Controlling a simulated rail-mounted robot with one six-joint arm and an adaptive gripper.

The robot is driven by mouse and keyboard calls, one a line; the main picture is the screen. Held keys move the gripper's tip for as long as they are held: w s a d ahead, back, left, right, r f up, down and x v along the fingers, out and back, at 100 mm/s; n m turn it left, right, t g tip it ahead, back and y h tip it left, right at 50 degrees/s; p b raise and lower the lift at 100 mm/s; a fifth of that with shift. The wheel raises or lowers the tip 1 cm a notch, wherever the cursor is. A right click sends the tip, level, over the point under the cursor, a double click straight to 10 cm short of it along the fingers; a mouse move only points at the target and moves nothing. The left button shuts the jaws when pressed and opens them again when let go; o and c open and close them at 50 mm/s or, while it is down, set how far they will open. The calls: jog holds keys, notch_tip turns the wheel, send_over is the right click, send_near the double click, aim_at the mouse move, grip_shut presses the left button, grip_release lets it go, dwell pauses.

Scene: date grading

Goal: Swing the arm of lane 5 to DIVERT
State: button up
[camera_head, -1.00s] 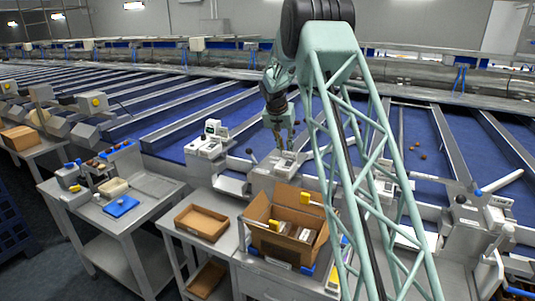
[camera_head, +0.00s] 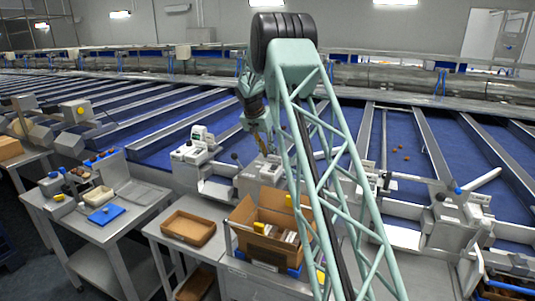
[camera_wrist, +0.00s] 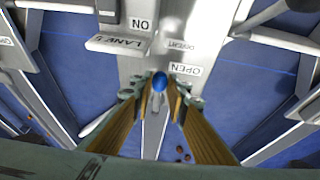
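A blue knob (camera_wrist: 159,82) shows in the wrist view, in line with the gap between my fingertips. My gripper (camera_wrist: 159,95) is open, one tan finger to each side of the knob; I see no clear contact, and the height gap is unclear. In the head view my gripper (camera_head: 264,143) hangs over a lane housing behind the cardboard box, partly hidden by my arm.
An open cardboard box (camera_head: 254,248) and a shallow brown tray (camera_head: 188,228) stand on the near tables. Another lane housing (camera_head: 447,218) with a blue knob and white bar stands at right. Blue lanes (camera_head: 400,130) with metal dividers lie beyond.

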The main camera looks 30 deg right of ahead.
jog(key=o, duration=0.4)
jog(key=shift+a+r, duration=0.1)
jog(key=shift+r, duration=0.05)
jog(key=v, duration=1.1)
jog(key=shift+a+r, duration=0.2)
jog(key=shift+r, duration=0.05)
jog(key=shift+s, duration=0.1)
dwell(0.4)
